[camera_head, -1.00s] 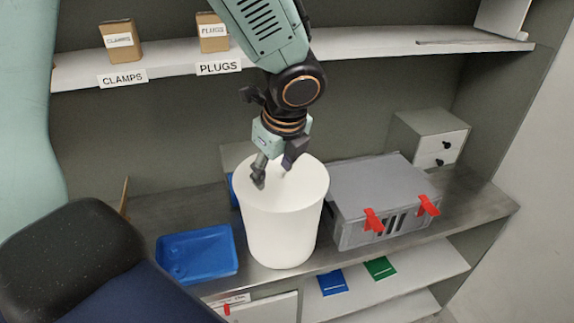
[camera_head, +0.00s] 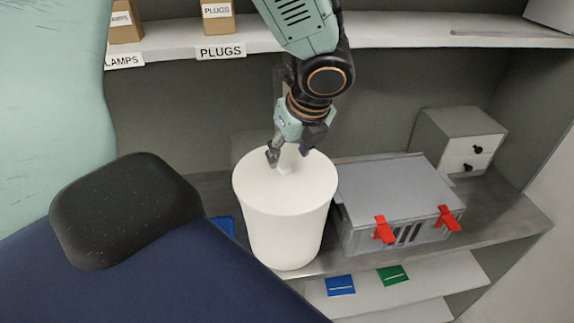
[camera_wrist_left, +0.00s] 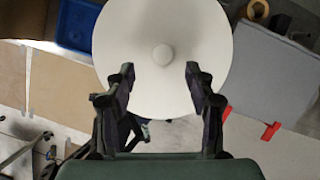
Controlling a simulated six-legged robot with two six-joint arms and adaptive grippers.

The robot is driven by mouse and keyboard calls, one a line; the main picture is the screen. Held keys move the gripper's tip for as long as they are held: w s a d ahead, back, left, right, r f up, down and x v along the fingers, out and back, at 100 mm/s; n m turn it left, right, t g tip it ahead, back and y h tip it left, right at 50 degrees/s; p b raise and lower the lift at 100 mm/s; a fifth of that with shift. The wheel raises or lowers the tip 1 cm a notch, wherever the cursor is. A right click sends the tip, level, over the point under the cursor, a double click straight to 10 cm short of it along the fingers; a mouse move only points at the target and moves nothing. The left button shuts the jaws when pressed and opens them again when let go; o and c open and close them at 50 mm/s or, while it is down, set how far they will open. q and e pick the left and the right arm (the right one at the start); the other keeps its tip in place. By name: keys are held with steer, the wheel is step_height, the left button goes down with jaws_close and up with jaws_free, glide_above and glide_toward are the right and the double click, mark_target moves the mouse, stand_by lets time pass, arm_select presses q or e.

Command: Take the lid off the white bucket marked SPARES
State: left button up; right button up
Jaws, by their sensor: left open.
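The white bucket (camera_head: 285,235) stands upright on the metal counter; no SPARES marking shows on the side I see. Its round white lid (camera_head: 260,178) is on top, with a small knob (camera_head: 286,165) at the middle. The lid fills the upper middle of the left wrist view (camera_wrist_left: 125,45), and its knob (camera_wrist_left: 162,54) lies ahead of and between the fingers. My left gripper (camera_head: 289,156) is open just above the lid, its fingers either side of the knob as seen from the head. Contact with the knob cannot be told. My right gripper is out of view.
A grey case (camera_head: 395,185) with red latches stands close to the bucket's right, and a small drawer unit (camera_head: 460,140) behind it. A blue tray (camera_head: 224,226) is partly hidden at left. A shelf with boxes (camera_head: 218,15) runs above the counter.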

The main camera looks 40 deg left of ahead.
mark_target(285, 165)
arm_select(q)
steer(key=x, duration=0.5)
steer(key=shift+w+a+f+b, duration=0.1)
steer(key=shift+w+a+b, duration=0.05)
steer(key=shift+w+b, duration=0.15)
steer(key=shift+s, duration=0.2)
steer(key=shift+c, duration=0.3)
steer(key=shift+d, duration=0.25)
steer(key=shift+c, duration=0.8)
steer(key=shift+w+a, duration=0.15)
steer(key=c, duration=0.6)
jaws_close()
